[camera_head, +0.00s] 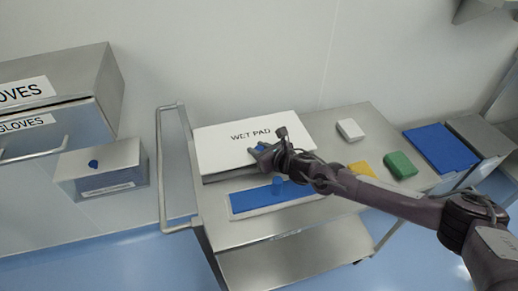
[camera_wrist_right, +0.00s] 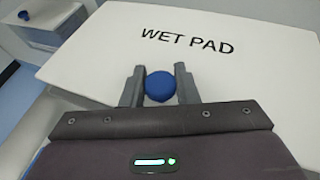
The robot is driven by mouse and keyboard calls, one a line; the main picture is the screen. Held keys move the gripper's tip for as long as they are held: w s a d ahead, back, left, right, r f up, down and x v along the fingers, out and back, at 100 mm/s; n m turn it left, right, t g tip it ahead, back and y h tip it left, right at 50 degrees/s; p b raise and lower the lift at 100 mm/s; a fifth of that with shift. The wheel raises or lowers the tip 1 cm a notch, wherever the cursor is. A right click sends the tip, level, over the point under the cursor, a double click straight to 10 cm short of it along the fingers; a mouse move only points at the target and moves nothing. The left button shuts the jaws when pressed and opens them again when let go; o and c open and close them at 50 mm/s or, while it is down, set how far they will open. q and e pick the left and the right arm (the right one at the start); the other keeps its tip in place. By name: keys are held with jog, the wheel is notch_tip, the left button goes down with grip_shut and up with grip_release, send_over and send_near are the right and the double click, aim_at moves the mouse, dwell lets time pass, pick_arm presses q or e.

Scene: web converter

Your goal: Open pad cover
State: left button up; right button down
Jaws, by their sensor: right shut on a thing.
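The pad cover (camera_head: 222,139) is a white lid marked "WET PAD" on a box on the steel cart. In the head view it looks flat or nearly flat on the box. The right wrist view shows the lid (camera_wrist_right: 246,72) filling most of the picture. My right gripper (camera_head: 257,152) is at the front middle of the lid. Its fingers (camera_wrist_right: 159,84) stand on both sides of a round blue knob (camera_wrist_right: 160,87) and are shut on it. My left gripper is in neither view.
The cart (camera_head: 217,203) also holds a blue pad (camera_head: 258,198) with a small blue knob, a white block (camera_head: 350,130), a yellow piece (camera_head: 362,169) and a green block (camera_head: 400,165). Glove boxes (camera_head: 60,100) stand at left. A blue-topped bin (camera_head: 441,147) is at right.

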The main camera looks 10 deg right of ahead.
aim_at(254, 143)
jog(key=shift+w+r+p, duration=0.15)
jog(key=shift+r+p, duration=0.4)
jog(key=shift+r, duration=0.2)
jog(key=r+g+p, duration=0.1)
jog(key=w+r+g+p, duration=0.1)
jog(key=r, duration=0.1)
jog(key=shift+a+m+h, duration=0.15)
jog(key=shift+m+h, duration=0.15)
jog(key=shift+h, duration=0.1)
jog(key=shift+w+r+g, duration=0.2)
jog(key=shift+r+g, duration=0.1)
jog(key=w+r+b, duration=0.3)
jog(key=r, duration=0.2)
jog(key=shift+w+a+r, duration=0.15)
jog(key=shift+w+a, duration=0.2)
jog(key=shift+a, duration=0.05)
